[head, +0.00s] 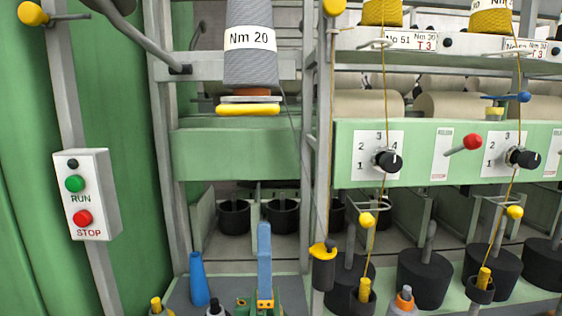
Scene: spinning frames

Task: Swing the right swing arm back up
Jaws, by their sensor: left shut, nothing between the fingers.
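My left gripper (264,228) rises from the bottom edge, left of centre, its blue fingers together and pointing up with nothing between them. I cannot tell for certain which part is the right swing arm. Two wire guide arms with yellow balls stand on the right side of the machine: one ball (367,219) near the middle, the other (515,212) further right. A red-knobbed lever (472,142) and a blue-knobbed lever (523,97) stick out above them. All these are to the right of my gripper and apart from it. My right gripper is not seen.
A grey cone marked Nm 20 (250,60) hangs above a yellow disc. A RUN/STOP box (87,195) is on the left post. Black pots (424,278) stand at the lower right. A blue cone (199,279) stands left of my gripper.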

